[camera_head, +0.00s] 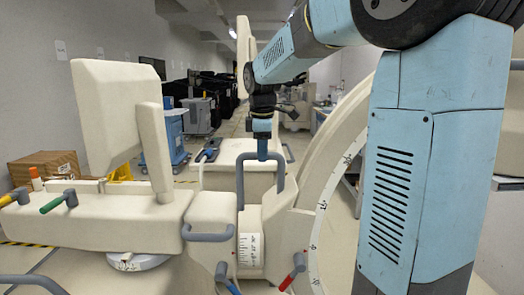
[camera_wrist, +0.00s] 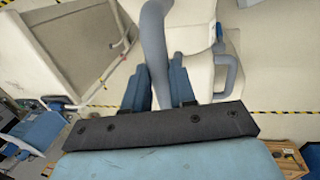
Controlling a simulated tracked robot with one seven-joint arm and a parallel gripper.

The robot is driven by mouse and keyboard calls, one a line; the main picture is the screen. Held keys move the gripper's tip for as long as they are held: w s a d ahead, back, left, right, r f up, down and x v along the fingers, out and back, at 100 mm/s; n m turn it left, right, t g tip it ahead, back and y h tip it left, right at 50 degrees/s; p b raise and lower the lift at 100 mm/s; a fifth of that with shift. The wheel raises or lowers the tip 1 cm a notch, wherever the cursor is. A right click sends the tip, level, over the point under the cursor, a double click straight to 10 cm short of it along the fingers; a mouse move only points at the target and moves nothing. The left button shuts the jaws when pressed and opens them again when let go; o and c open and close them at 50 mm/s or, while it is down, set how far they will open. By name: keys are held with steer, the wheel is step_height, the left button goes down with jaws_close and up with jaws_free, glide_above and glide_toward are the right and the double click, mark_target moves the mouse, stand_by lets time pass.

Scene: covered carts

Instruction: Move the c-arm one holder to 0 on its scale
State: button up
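The cream c-arm holder (camera_head: 273,222) stands at the centre of the head view, with a tall grey U-shaped handle (camera_head: 241,180) on top. A white scale (camera_head: 250,250) with small dark marks is on its front drum; I cannot read its value surely. The large cream curved arm (camera_head: 345,125) beside it carries another white scale strip (camera_head: 322,215). My gripper (camera_head: 262,150) reaches down onto the top bar of the handle. In the wrist view my gripper's blue fingers (camera_wrist: 160,88) lie on both sides of the grey handle bar (camera_wrist: 154,40), seemingly touching it.
Blue (camera_head: 228,285) and red-tipped (camera_head: 292,270) levers stick out low on the holder. A cream unit with a green lever (camera_head: 60,201) stands at left, beside a cardboard box (camera_head: 45,167). Carts and a blue trolley (camera_head: 178,140) stand behind.

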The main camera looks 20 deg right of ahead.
steer(key=o, duration=0.5)
steer(key=shift+c, duration=0.2)
steer(key=shift+r, duration=0.1)
step_height(320, 180, up, 13)
steer(key=s, duration=0.2)
steer(key=shift+s+a, duration=0.2)
steer(key=shift+a, duration=0.2)
steer(key=shift+r, duration=0.1)
